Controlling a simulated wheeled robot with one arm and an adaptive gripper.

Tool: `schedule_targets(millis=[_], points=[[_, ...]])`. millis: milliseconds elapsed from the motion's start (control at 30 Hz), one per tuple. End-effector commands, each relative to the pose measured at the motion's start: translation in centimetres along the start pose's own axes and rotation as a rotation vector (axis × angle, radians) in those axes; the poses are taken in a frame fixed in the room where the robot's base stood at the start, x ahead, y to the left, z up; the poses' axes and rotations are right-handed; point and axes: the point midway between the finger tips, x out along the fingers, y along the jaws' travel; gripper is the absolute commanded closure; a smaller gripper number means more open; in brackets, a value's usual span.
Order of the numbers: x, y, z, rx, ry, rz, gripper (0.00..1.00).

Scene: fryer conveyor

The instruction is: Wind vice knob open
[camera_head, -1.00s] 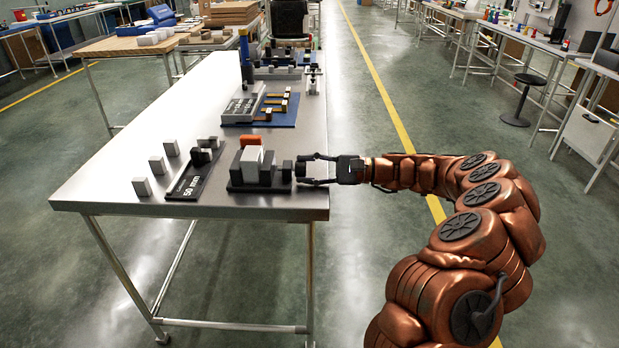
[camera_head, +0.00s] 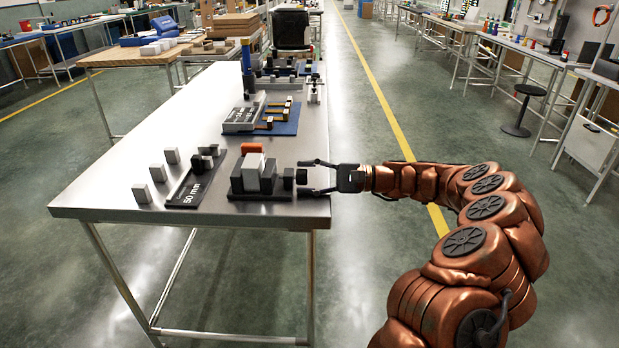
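The vice (camera_head: 236,184) is a dark block fixture near the front right corner of the metal table, with a light grey block (camera_head: 252,172) between its dark jaws. Its black knob (camera_head: 301,176) sticks out on the right side, with another dark round part (camera_head: 289,177) just left of it. My gripper (camera_head: 304,177) reaches in from the right, its two fingers spread apart, one beyond the knob and one nearer. The fingers look clear of the knob, with a gap on both sides. My gripper holds nothing.
An orange block (camera_head: 252,148) lies behind the vice. A black "50 mm" gauge plate (camera_head: 188,192) and several light cubes (camera_head: 142,193) are to the left. A blue mat (camera_head: 282,122) with parts is farther back. The aisle right of the table is clear.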

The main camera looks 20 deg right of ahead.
Motion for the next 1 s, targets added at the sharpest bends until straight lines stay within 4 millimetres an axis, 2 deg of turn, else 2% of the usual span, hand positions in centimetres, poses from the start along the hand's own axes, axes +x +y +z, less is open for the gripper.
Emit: schedule_targets(millis=[333, 467, 1000], points=[[-0.4, 0.2, -0.3, 0.002, 0.009, 0.002, 0.34], [-1.2, 0.2, -0.4, 0.002, 0.013, 0.001, 0.34], [-7.6, 0.3, -0.2, 0.003, 0.008, 0.002, 0.34]])
